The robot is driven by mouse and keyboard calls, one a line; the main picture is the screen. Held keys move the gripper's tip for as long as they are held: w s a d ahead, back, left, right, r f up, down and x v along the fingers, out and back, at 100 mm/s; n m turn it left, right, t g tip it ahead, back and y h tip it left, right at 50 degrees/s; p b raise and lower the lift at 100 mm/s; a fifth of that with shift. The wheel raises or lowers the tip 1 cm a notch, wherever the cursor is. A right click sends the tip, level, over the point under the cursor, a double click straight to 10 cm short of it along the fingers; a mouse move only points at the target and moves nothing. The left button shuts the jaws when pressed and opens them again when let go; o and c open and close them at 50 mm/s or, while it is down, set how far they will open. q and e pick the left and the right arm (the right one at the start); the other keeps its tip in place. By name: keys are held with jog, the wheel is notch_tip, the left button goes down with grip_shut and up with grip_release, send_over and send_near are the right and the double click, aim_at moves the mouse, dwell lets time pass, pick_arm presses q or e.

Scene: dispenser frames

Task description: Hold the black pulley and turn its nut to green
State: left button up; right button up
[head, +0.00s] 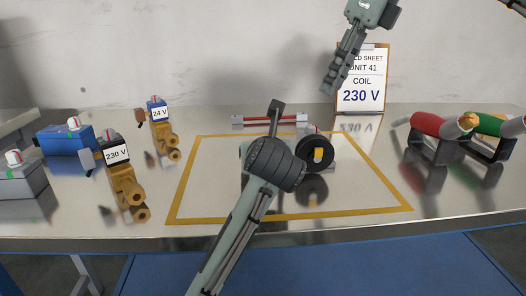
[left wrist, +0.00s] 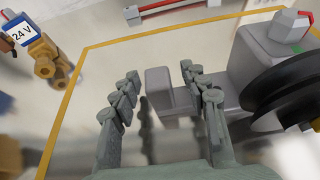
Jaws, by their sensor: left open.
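The black pulley (head: 325,166) stands upright inside the yellow outline, on a grey housing (left wrist: 245,65), with a yellow centre facing the head camera. In the left wrist view the pulley (left wrist: 290,85) is at the right edge. Its nut (left wrist: 290,24), grey with a red face, sits on top of the housing. My left gripper (left wrist: 159,72) is open, its fingers on either side of a small grey block (left wrist: 158,90) beside the housing; contact cannot be told. In the head view my left wrist hides its fingers. My right gripper (head: 334,84) hangs empty above, before the sheet; its opening is unclear.
A 230 V valve (head: 122,178) and a 24 V valve (head: 158,128) stand at left, near blue (head: 58,142) and grey (head: 18,183) boxes. A red bar (head: 255,121) lies behind. A data sheet (head: 362,88) stands at back; red (head: 436,126) and green (head: 488,124) cylinders are right.

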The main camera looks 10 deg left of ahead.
aim_at(311, 125)
pick_arm(q)
jog(key=shift+x, duration=0.8)
jog(key=shift+c, duration=0.6)
grip_shut()
dwell(0.5)
pick_arm(e)
jog(key=shift+c, duration=0.7)
jog(key=a+f, duration=0.1)
jog(key=f, duration=0.2)
jog(key=a+f+m, duration=0.1)
jog(key=f, duration=0.2)
jog(key=w+a+f+m+t, duration=0.1)
jog(key=f, duration=0.2)
jog(key=shift+a, duration=0.1)
